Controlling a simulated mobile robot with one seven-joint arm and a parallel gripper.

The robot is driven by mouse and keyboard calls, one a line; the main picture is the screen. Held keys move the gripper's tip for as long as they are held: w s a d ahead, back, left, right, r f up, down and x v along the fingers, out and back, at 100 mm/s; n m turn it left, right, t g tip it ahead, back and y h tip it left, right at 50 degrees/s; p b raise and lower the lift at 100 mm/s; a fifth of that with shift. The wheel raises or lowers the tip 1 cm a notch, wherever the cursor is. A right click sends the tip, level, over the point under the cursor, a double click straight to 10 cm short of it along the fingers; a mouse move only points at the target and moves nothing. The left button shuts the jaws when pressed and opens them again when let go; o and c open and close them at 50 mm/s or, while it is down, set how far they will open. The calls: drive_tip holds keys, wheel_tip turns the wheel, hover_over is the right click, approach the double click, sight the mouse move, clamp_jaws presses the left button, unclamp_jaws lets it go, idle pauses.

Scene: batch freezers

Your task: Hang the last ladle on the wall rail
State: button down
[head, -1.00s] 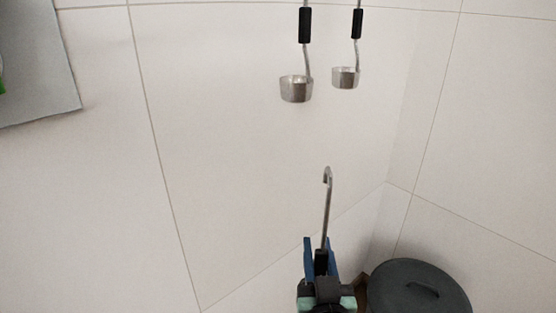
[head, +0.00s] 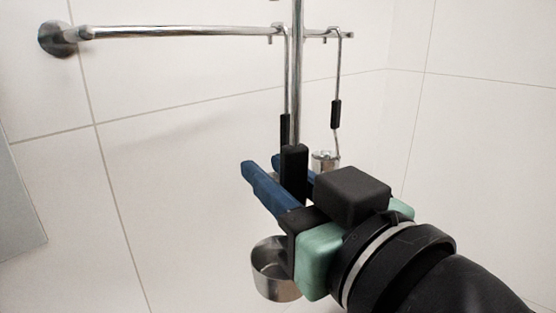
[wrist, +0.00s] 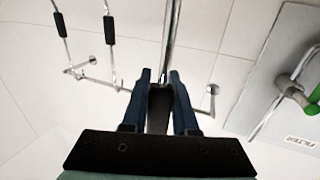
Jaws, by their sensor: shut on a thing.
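My gripper (head: 262,165) is shut on the black grip of a steel ladle (head: 293,172). The held ladle is upright, with its cup (head: 272,280) below the fingers. Its rod rises past the wall rail (head: 180,31) in the head view, and its top end is out of frame. Two other ladles hang from the rail's right part: one (head: 337,112) clear, the other (head: 284,122) partly hidden behind the held rod. In the wrist view, the rail (wrist: 105,81), both hanging ladles (wrist: 109,32) and the held rod (wrist: 172,30) show. I cannot tell whether the held ladle touches the rail.
The rail's left stretch is bare up to its round wall mount (head: 57,38). A grey panel (wrist: 268,72) with a tap-like fitting and a green part (wrist: 313,94) shows at the right of the wrist view. The tiled wall (head: 180,180) is otherwise clear.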

drive_tip(key=w+a+f+b, duration=0.2)
drive_tip(key=w+a+f, duration=0.1)
drive_tip(key=w+a, duration=0.6)
drive_tip(key=shift+w+a+b, duration=0.3)
drive_tip(key=shift+a+b, duration=0.05)
drive_tip(key=shift+a, duration=1.25)
drive_tip(key=shift+r, duration=0.1)
